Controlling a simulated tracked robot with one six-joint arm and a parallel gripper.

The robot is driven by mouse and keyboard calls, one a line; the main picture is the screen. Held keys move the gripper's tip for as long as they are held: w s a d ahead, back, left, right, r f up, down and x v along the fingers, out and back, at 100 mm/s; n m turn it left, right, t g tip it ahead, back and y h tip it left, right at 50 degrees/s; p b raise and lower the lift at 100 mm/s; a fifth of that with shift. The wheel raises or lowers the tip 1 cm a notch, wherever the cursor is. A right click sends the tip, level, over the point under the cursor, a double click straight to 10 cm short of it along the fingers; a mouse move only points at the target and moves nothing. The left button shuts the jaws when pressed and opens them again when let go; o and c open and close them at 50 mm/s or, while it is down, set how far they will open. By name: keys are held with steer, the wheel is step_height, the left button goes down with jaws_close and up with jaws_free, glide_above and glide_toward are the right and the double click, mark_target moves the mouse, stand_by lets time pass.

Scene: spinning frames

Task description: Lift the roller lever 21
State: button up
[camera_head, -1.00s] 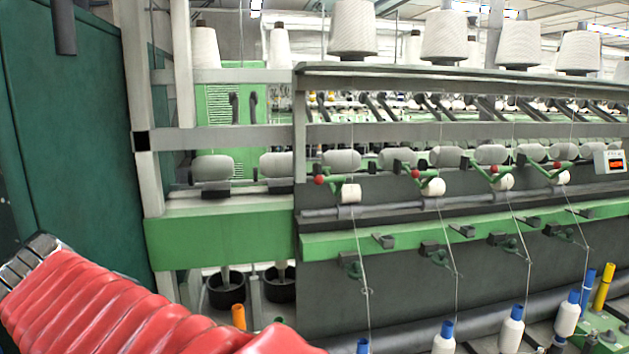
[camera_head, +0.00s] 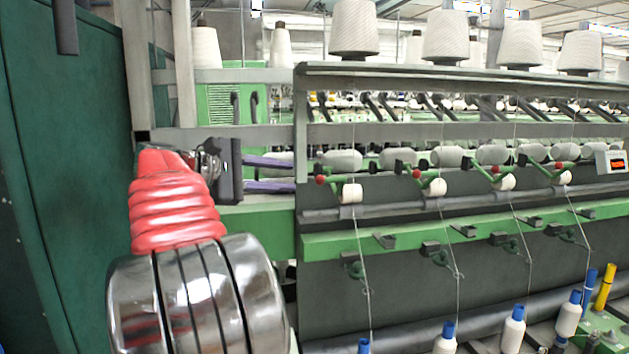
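Several green roller levers with red knobs stand in a row along the spinning frame. The leftmost roller lever (camera_head: 330,180) has a white roller (camera_head: 351,193) at its lower right end. Others are a second lever (camera_head: 422,180), a third lever (camera_head: 496,174) and a fourth lever (camera_head: 557,170). No number is readable, so I cannot tell which is 21. My gripper (camera_head: 291,175) points right, left of the leftmost lever in the picture. Its two purple fingers are apart, one above the other, with nothing seen between them.
Yarn threads run from the rollers to blue-topped bobbins (camera_head: 513,328) below. A green rail (camera_head: 400,238) crosses under the levers. A grey post (camera_head: 300,140) stands beside my fingers. A dark green cabinet (camera_head: 70,180) fills the left side.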

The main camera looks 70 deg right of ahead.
mark_target(327, 178)
steer(key=shift+s+d, duration=0.1)
steer(key=shift+d, duration=0.05)
steer(key=x, duration=1.3)
steer(key=shift+s+d+r, duration=0.1)
steer(key=shift+s+d, duration=0.1)
steer(key=shift+s, duration=0.05)
jaws_close()
stand_by(0.3)
steer(key=shift+d, duration=0.15)
steer(key=shift+r, duration=0.15)
